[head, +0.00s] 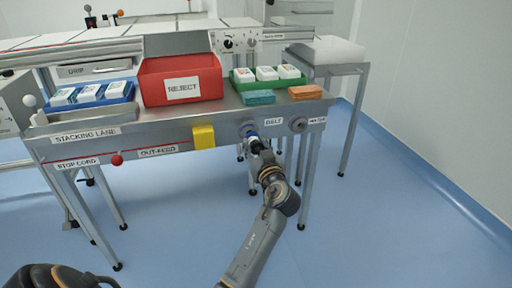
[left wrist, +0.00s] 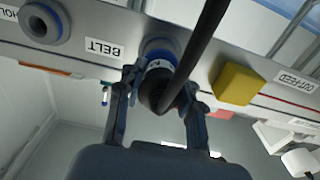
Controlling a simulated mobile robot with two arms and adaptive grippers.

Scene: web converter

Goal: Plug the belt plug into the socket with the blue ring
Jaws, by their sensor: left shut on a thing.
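The socket with the blue ring sits on the table's front panel by the BELT label, in the head view (head: 249,128) and the left wrist view (left wrist: 158,44). The belt plug (left wrist: 155,88) is a dark body with a pale band and a thick black cable. My left gripper (left wrist: 157,98) is shut on the plug, with a finger on each side; it also shows in the head view (head: 256,146). The plug's front is lined up at the socket and appears to touch it. The cable and plug hide part of the socket, so I cannot tell how deep the plug sits.
A second grey socket (head: 298,125) is right of the BELT label. A yellow block (head: 204,136) sticks out left of the blue-ringed socket. A red stop knob (head: 117,160) hangs further left. A red reject bin (head: 180,80) stands above. The floor in front is clear.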

